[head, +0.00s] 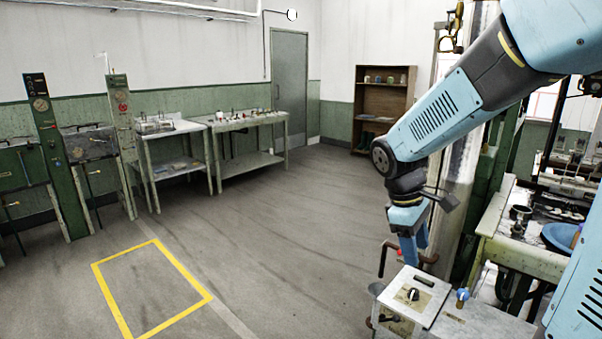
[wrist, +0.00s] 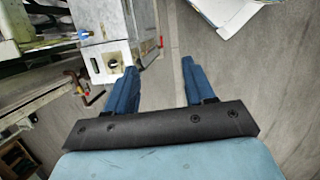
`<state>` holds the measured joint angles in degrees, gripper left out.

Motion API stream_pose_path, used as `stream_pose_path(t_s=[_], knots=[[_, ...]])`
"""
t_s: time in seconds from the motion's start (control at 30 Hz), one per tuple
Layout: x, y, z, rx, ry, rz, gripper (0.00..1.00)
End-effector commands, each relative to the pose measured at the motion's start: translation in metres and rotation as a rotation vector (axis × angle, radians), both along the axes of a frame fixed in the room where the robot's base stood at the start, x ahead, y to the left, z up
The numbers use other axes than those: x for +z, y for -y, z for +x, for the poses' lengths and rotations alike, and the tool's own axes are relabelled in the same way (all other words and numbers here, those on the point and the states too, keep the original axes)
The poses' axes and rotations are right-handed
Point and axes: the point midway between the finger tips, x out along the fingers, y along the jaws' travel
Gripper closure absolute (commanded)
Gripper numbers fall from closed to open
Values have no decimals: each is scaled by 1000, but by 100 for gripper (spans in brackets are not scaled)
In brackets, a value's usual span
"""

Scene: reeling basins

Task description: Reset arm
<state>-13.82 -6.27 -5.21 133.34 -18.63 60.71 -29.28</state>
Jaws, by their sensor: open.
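My blue arm comes in from the upper right of the head view. My gripper (head: 413,246) points down there, close to a metal box (head: 416,293) with a dark knob on its top plate. In the wrist view my gripper (wrist: 158,82) shows two blue fingers spread apart with nothing between them. The box also shows in the wrist view (wrist: 108,62), above the left finger. I cannot tell whether a fingertip touches it.
A cluttered bench (head: 520,259) with a blue basin (head: 562,237) stands at the right. Worktables (head: 249,122) line the back wall beside green cabinets. A brown shelf (head: 384,84) stands at the back. The floor around the yellow rectangle (head: 152,290) is clear.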

Motion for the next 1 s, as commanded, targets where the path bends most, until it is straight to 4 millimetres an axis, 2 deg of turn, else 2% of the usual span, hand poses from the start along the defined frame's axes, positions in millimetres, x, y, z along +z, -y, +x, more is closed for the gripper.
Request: stream_pose_path(t_s=[0.2,0.6,0.8,1.0], knots=[[34,3,-28,-194,174,99,46],[82,1,-83,-541,464,297,46],[98,-3,-106,-685,582,389,46],[105,-5,-117,-756,639,438,46]])
